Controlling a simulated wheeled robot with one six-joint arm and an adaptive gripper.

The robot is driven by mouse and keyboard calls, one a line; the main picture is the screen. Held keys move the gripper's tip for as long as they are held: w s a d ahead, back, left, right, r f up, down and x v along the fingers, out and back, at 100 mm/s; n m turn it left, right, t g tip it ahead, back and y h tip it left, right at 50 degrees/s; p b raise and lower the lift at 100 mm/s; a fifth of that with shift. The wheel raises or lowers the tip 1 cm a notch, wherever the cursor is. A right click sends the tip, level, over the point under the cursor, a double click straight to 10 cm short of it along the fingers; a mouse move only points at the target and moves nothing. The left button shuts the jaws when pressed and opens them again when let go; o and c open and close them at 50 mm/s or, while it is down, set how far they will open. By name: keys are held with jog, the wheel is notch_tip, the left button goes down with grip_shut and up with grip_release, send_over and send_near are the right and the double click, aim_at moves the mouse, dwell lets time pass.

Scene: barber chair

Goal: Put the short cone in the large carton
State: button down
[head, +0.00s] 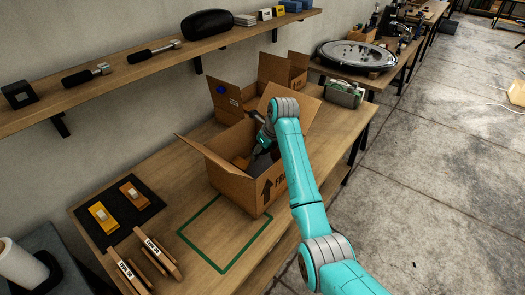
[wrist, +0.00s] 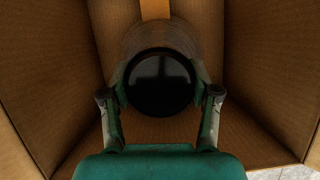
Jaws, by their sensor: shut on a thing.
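The large carton (head: 230,182) stands open on the wooden bench in the head view, its flaps spread outward. My gripper (head: 259,150) reaches down into its opening. In the wrist view my gripper (wrist: 160,95) is shut on a round thing with a dark, glossy end and a brownish body, which I take to be the short cone (wrist: 160,84). Brown carton walls (wrist: 262,75) surround it on several sides. The cone's far end is hidden, so I cannot tell whether it touches the carton's floor.
A second open carton (head: 228,96) stands just behind. A green outlined square (head: 217,262) on the bench in front is empty. A black mat (head: 104,221) with orange items and labelled wooden pieces (head: 130,274) lie at left. A wall shelf (head: 140,72) runs above.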

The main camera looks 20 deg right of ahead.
jog(key=shift+c, duration=1.3)
grip_release()
jog(key=v, duration=1.2)
